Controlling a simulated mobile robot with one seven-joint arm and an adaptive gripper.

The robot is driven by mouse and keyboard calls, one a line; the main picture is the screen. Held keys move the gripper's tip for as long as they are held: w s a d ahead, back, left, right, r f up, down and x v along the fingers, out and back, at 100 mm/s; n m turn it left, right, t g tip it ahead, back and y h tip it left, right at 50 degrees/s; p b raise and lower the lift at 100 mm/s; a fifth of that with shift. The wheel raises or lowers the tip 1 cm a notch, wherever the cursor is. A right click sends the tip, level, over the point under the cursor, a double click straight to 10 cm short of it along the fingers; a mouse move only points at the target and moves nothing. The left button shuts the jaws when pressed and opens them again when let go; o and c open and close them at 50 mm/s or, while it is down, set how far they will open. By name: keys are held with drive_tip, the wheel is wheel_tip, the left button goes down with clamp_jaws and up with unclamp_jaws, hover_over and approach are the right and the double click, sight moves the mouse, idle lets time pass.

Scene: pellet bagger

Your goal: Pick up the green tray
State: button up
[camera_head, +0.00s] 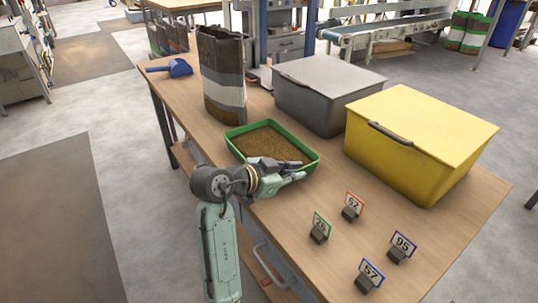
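The green tray (298,138) is a shallow rectangular tray filled with brown granules. It sits flat on the wooden table near its left front edge, between a brown and white bag and the yellow bin. My gripper (297,176) is at the tray's near side, by its near right corner, and covers part of the near rim. The fingers are small and overlap the rim in this view. I cannot tell whether they are open, shut or touching the tray.
A brown and white bag (222,75) stands behind the tray, with a blue scoop (180,67) left of it. A grey bin (322,95) and a yellow bin (417,140) stand to the right. Several number cards, including 95 (402,246), stand on the near right table.

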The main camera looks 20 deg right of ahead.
clamp_jaws()
drive_tip(key=shift+r, duration=0.15)
wheel_tip(320, 180, up, 10)
drive_tip(key=shift+f+b, duration=0.1)
drive_tip(key=shift+b, duration=0.45)
idle(0.7)
